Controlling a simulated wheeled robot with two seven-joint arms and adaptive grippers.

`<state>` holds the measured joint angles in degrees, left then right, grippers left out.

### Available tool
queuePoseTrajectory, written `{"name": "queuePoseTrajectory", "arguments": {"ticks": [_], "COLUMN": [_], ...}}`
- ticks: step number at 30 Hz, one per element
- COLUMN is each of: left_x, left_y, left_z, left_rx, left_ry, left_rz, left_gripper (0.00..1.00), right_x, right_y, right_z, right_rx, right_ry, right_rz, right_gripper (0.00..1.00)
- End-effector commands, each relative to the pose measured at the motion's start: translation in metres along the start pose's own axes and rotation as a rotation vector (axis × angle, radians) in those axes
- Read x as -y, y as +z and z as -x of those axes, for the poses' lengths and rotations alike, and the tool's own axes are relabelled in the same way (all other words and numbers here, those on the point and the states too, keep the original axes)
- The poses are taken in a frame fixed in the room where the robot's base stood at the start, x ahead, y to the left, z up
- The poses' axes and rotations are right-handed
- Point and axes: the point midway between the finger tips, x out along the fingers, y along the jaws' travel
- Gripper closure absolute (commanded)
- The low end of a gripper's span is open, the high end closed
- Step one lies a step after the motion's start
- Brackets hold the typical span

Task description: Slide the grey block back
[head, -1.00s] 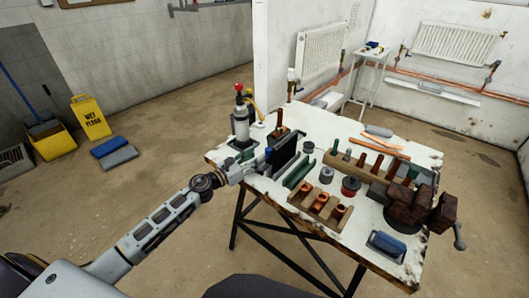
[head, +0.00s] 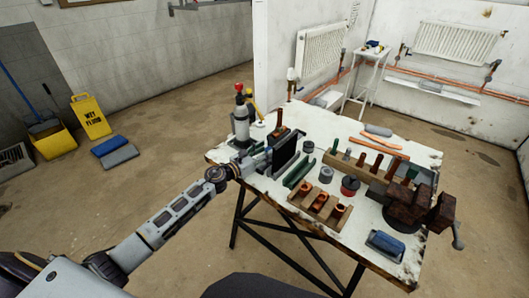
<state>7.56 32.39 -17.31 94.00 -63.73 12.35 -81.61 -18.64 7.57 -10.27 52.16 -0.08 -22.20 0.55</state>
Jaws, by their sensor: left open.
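A dark grey upright block (head: 287,153) stands at the left part of the workbench, with a brown-handled tool showing behind its top. My left gripper (head: 265,159) reaches in from the left, open, with its tips close to the block's left side. I cannot tell whether the tips touch it. A small blue part shows right by the fingertips. My right gripper is not in view.

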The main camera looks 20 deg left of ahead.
Motion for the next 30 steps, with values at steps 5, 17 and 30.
{"name": "queuePoseTrajectory", "arguments": {"ticks": [5,17,30], "left_x": [0.0001,0.0002,-0.0004], "left_y": [-0.0001,-0.0001,-0.0002], "left_z": [0.0,0.0001,-0.0043], "left_rx": [0.0,0.0,0.001], "left_ry": [0.0,0.0,-0.001], "left_rz": [0.0,0.0,0.001], "left_gripper": [0.53,0.98,1.0], "right_x": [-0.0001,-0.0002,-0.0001], "right_y": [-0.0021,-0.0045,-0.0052], "right_z": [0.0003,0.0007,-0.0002], "right_rx": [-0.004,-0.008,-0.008], "right_ry": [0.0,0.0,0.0], "right_rz": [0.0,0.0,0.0], "right_gripper": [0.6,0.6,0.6]}}
